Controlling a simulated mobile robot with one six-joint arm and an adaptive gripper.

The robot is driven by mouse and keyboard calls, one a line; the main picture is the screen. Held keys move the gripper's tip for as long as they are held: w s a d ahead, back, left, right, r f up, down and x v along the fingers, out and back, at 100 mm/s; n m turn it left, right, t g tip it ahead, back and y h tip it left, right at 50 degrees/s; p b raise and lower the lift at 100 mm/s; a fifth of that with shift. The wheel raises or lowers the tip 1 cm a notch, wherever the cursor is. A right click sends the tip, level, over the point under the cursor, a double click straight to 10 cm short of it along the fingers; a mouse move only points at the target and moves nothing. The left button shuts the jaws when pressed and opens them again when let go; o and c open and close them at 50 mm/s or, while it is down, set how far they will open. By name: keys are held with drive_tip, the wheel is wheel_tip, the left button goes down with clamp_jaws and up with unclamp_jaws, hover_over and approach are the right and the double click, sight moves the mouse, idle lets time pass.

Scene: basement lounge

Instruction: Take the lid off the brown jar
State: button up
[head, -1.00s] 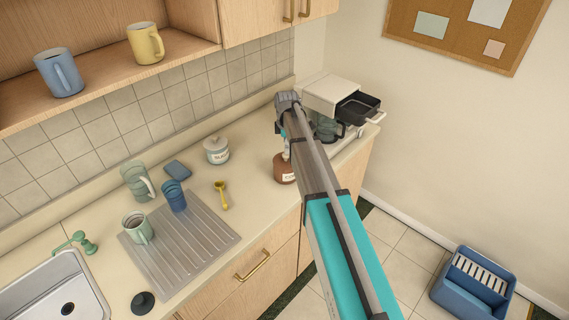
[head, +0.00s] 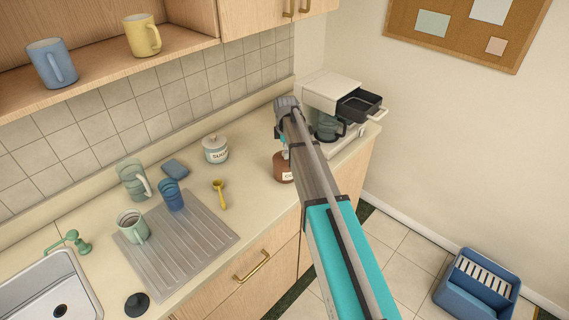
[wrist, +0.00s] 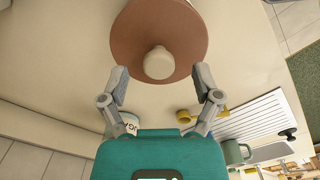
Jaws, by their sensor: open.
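The brown jar (head: 282,171) stands on the counter in the head view, partly hidden behind my arm, with part of a white label showing. In the wrist view I look down on its round brown lid (wrist: 158,25), cut off by the top edge of the picture. The pale round knob (wrist: 158,63) is in the middle of the lid's near part. My gripper (wrist: 160,78) is open, one finger on each side of the knob in the picture and apart from it. The height between fingers and knob is hard to judge.
A white sugar jar (head: 215,150) and a yellow scoop (head: 220,194) are left of the brown jar. A coffee machine (head: 335,95) with a glass pot stands behind on the right. A drying mat (head: 190,245) with cups lies nearer the sink (head: 50,290).

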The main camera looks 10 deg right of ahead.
drive_tip(key=shift+f+b, duration=0.5)
drive_tip(key=shift+f, duration=0.25)
clamp_jaws()
idle(0.4)
